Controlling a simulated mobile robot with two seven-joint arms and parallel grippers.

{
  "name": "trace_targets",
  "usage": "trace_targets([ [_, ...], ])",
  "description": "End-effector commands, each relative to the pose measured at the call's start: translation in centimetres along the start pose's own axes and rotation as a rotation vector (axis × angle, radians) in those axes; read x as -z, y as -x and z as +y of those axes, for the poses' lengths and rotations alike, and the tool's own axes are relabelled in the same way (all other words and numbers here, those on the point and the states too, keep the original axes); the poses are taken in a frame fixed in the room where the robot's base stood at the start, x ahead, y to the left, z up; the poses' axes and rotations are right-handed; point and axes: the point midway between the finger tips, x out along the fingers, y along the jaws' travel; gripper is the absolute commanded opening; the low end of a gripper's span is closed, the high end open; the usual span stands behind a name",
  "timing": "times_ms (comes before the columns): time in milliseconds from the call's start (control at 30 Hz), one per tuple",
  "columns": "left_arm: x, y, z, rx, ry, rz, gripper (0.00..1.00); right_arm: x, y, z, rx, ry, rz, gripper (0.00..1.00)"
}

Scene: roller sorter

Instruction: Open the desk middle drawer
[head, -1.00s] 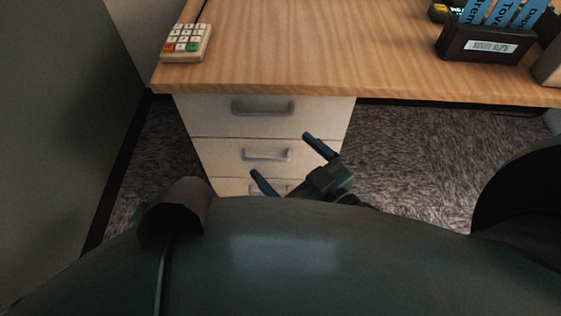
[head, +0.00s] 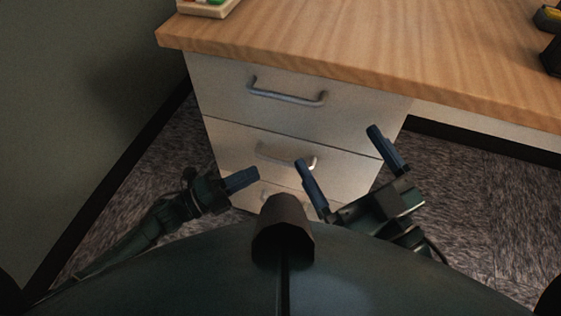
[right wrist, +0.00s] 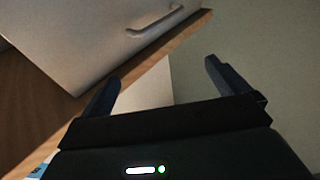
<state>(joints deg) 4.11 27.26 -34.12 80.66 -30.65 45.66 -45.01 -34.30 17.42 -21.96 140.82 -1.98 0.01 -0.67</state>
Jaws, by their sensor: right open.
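The desk middle drawer (head: 348,164) is the second white front down under the wooden desktop and looks shut. Its curved metal handle (head: 285,157) shows in the head view. My right gripper (head: 337,145) is open and empty, its two fingers spread above and in front of the middle drawer's right part. It also shows in the right wrist view (right wrist: 161,71) with nothing between the fingers. My left gripper (head: 245,179) is left of the middle handle; its fingers overlap from this angle, so their gap is hidden. Contact with the handle is not visible.
The top drawer (head: 350,115) above looks shut, with its own handle (head: 288,95). The bottom drawer's handle (head: 272,190) is partly hidden. A wall (head: 80,90) stands close on the left. Carpet (head: 470,200) is open to the right.

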Motion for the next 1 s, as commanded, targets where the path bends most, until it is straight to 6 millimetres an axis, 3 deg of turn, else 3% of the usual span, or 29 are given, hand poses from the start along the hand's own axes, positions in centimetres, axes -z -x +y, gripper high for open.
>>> trace_targets([
  [200,0.0,-4.6,0.1,0.003,0.000,0.000,0.20,0.3,-0.3,0.1,0.008,0.011,0.042,1.00],
  [400,-0.1,-7.2,0.1,0.001,0.001,-0.002,0.20,0.9,-0.7,0.4,0.012,0.043,0.089,1.00],
  [800,0.0,-8.1,0.0,-0.001,0.002,-0.002,0.20,1.5,-0.9,0.6,0.012,0.056,0.114,1.00],
  [1000,0.0,-8.1,0.0,-0.001,0.002,-0.002,0.05,1.5,-0.9,0.6,0.013,0.056,0.114,1.00],
])
